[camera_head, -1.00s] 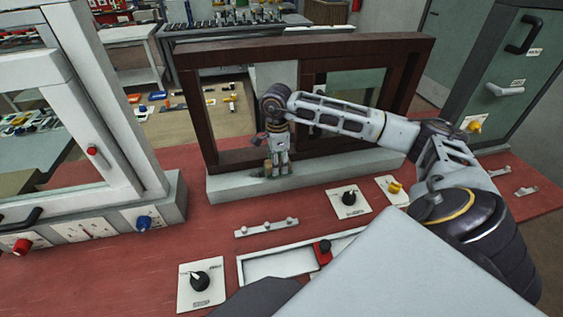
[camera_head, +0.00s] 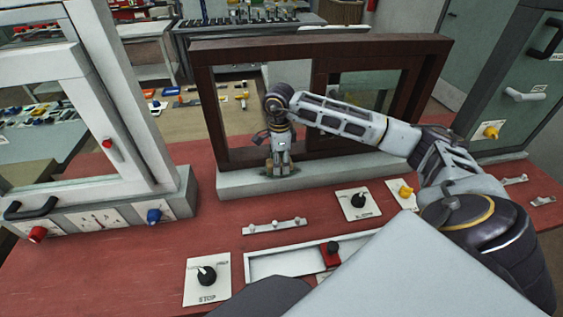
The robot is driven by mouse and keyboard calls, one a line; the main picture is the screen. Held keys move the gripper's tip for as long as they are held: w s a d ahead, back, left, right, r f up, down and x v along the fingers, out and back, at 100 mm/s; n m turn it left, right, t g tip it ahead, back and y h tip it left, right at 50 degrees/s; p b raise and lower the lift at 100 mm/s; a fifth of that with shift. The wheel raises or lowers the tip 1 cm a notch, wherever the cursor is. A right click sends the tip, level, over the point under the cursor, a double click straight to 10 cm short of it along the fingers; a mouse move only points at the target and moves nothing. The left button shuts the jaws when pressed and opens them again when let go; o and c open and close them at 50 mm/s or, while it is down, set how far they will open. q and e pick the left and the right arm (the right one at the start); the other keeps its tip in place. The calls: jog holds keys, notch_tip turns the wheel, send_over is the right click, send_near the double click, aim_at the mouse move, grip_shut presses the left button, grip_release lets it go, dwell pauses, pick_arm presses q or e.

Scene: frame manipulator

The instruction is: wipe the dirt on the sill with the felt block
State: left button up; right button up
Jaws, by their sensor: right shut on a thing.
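The sill (camera_head: 240,187) is the pale grey base under a dark brown window frame (camera_head: 320,45) on the red bench. My right gripper (camera_head: 283,170) points down at the front of the sill, left of its middle. It is shut on a small felt block, mostly hidden by the fingers; only tan-brown bits show at the fingertips. The block seems to be at the sill's top surface, but contact cannot be told. No dirt can be made out on the visible sill; the part behind my gripper and arm is hidden. My left gripper is not in view.
A white-framed window unit (camera_head: 130,110) stands at the left. A grey-green cabinet (camera_head: 500,90) is at the right. Knob plates (camera_head: 358,202), a hook rail (camera_head: 274,226) and a shallow tray (camera_head: 270,265) with a red-based piece lie in front of the sill.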

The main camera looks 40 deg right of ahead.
aim_at(269, 162)
jog(key=shift+w+a+r, duration=0.1)
jog(key=shift+w+a, duration=0.25)
jog(key=shift+a, duration=0.3)
jog(key=shift+w+a, duration=0.3)
jog(key=shift+a, duration=0.35)
jog(key=shift+a, duration=0.1)
jog(key=shift+w+a, duration=0.45)
jog(key=shift+a, duration=0.35)
jog(key=shift+w+a, duration=0.3)
jog(key=shift+a, duration=0.35)
jog(key=shift+w+a, duration=0.1)
jog(key=shift+a, duration=0.05)
jog(key=shift+w+a+b, duration=0.15)
jog(key=shift+w+a, duration=0.1)
jog(key=shift+a, duration=0.25)
jog(key=shift+w+a+b, duration=0.15)
jog(key=shift+w+a, duration=0.05)
jog(key=shift+a, duration=0.3)
jog(key=shift+w+a+f, duration=0.15)
jog(key=shift+a+f, duration=0.05)
jog(key=shift+a, duration=0.25)
